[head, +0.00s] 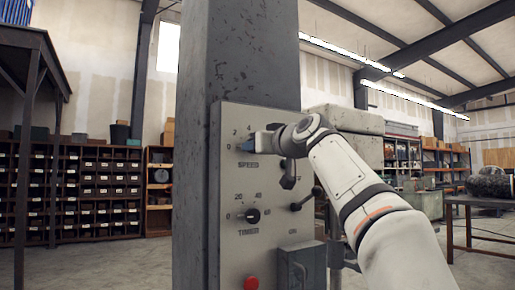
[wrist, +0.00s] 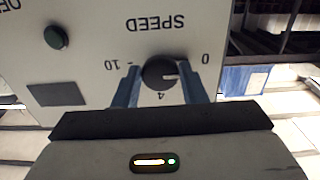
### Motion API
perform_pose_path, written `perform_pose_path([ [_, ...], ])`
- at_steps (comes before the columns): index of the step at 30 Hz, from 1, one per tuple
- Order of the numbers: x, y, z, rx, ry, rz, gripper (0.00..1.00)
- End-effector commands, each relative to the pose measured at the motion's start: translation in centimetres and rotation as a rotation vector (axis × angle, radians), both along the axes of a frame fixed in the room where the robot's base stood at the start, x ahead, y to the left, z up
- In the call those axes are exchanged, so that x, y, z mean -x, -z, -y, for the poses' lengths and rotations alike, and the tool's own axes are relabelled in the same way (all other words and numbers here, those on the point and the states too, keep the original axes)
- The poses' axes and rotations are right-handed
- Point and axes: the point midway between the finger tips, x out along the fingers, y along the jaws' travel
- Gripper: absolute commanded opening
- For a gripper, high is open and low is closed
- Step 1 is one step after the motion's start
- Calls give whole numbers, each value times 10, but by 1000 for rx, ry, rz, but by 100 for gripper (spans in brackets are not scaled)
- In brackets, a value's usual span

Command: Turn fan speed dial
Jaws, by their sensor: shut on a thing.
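The fan speed dial (wrist: 158,72) is a round dark knob under the word SPEED, which reads upside down in the wrist view. A short pale mark on it points to the right, roughly toward the 0 side of the scale. My gripper (head: 246,147) reaches the panel from the right, with its blue fingers at the SPEED scale. In the wrist view one finger is on each side of the dial, shut on it. In the head view the fingers hide the dial.
The grey control panel (head: 235,190) is on a thick column (head: 240,50). Below the dial are a TIMER knob (head: 253,215) and a red button (head: 251,283).

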Motion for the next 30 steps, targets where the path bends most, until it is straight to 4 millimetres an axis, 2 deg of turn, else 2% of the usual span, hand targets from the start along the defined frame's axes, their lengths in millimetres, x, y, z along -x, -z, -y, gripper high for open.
perform_pose_path([
  [5, -1, 3, -1, 3, -2, -6, 15],
  [6, -1, 3, -1, 3, -3, -6, 40],
  [13, 0, 1, -1, 1, -2, -3, 58],
  [23, 5, 1, 3, -1, 0, -2, 58],
  [30, 37, 2, 25, -1, 2, 0, 58],
])
